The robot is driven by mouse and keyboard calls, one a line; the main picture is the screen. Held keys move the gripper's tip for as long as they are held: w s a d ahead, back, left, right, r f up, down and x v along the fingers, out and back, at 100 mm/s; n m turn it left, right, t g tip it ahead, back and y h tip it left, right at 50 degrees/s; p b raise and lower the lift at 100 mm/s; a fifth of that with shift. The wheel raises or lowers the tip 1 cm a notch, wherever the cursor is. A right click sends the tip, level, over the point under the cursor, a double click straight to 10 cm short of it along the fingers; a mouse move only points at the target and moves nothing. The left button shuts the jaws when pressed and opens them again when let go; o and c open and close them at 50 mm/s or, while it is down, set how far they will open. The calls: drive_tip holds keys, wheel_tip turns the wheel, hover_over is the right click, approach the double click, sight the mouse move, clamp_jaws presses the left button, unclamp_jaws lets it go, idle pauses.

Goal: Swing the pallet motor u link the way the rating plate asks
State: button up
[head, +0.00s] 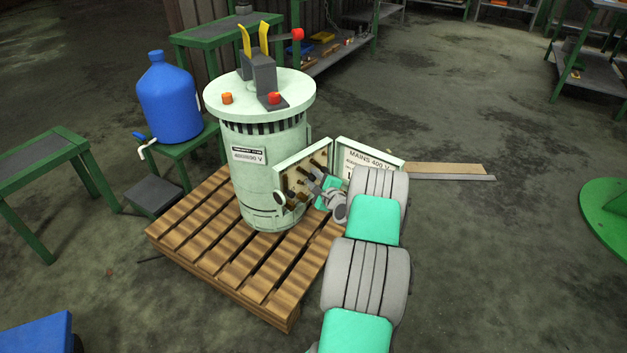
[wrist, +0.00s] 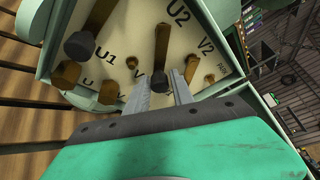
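The pallet motor (head: 262,190) is a pale green drum standing on a wooden pallet. Its rating plate (head: 248,157) seems to read 400/690 V. The terminal box (head: 290,180) is open on its right side. In the wrist view, the terminal board (wrist: 140,30) bears U1, U2, V2, U and V marks, and brass posts. A brass link with a dark knob (wrist: 78,46) lies by U1. Another knobbed link (wrist: 162,42) runs down between my fingers. My gripper (wrist: 161,80) is open, fingertips apart on either side of that second link's knob; contact is unclear.
The open lid (head: 385,150) reads MAINS 400 V. A blue barrel (head: 168,100) stands on a green stand to the left. The pallet (head: 200,262) has bare slats in front. A plank (head: 445,169) lies behind the lid. Floor to the right is mostly clear.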

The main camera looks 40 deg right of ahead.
clamp_jaws()
idle(1.2)
